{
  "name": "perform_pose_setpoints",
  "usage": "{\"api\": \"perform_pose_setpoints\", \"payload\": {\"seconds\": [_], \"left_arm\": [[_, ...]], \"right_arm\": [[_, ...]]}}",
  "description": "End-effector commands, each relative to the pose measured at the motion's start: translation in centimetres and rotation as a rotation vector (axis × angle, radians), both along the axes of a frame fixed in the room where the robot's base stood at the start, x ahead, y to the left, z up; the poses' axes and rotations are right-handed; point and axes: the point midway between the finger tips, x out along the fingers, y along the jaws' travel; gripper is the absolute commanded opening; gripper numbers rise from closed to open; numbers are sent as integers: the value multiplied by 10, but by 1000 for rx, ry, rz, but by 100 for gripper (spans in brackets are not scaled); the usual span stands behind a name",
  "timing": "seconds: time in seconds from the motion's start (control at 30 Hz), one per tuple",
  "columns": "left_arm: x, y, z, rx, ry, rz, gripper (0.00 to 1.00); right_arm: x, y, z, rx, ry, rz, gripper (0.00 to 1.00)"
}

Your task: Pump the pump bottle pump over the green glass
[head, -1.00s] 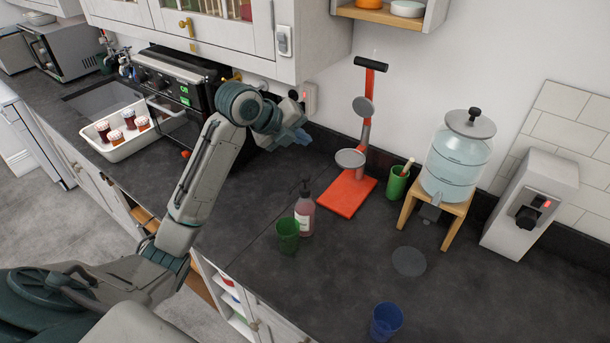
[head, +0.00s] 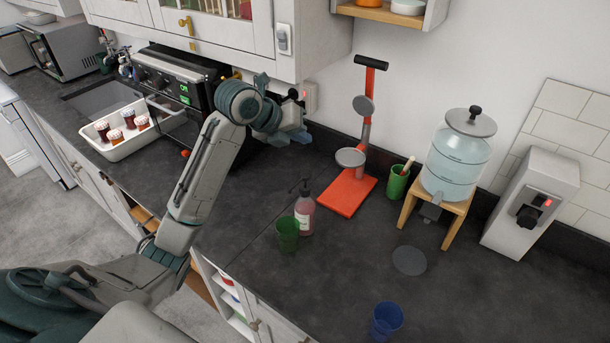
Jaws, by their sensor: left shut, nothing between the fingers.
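The pump bottle (head: 305,213), with reddish-pink contents, a pale label and a dark pump head, stands upright on the dark counter. The green glass (head: 287,236) stands upright just left and in front of it, close beside it. The pump head is above the bottle, not clearly over the glass. My left gripper (head: 300,137) is above the counter, behind the bottle in the picture and apart from it. Its bluish fingers are shut with nothing between them. My right gripper is not in view.
A red press stand (head: 347,197) is right of the bottle, with a green cup (head: 396,187) holding a stick beside it. A water dispenser (head: 457,160) on a wooden stand and a blue glass (head: 386,321) are farther right. Wall cabinets hang above my left gripper.

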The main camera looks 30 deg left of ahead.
Motion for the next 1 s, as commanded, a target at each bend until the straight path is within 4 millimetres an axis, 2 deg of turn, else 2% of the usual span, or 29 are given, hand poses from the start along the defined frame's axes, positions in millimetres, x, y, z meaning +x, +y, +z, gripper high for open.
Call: {"api": "perform_pose_setpoints", "payload": {"seconds": [0.4, 0.53, 0.7, 1.0], "left_arm": [[0, 0, -59, -1, 0, 1, 0], [0, 0, -73, -1, 2, 1, 0], [0, 0, -82, -1, 0, 1, 0], [0, 0, -82, -1, 0, 1, 0]], "right_arm": [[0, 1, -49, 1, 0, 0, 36], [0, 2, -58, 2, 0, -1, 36], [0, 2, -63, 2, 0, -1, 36], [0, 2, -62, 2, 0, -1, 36]]}}
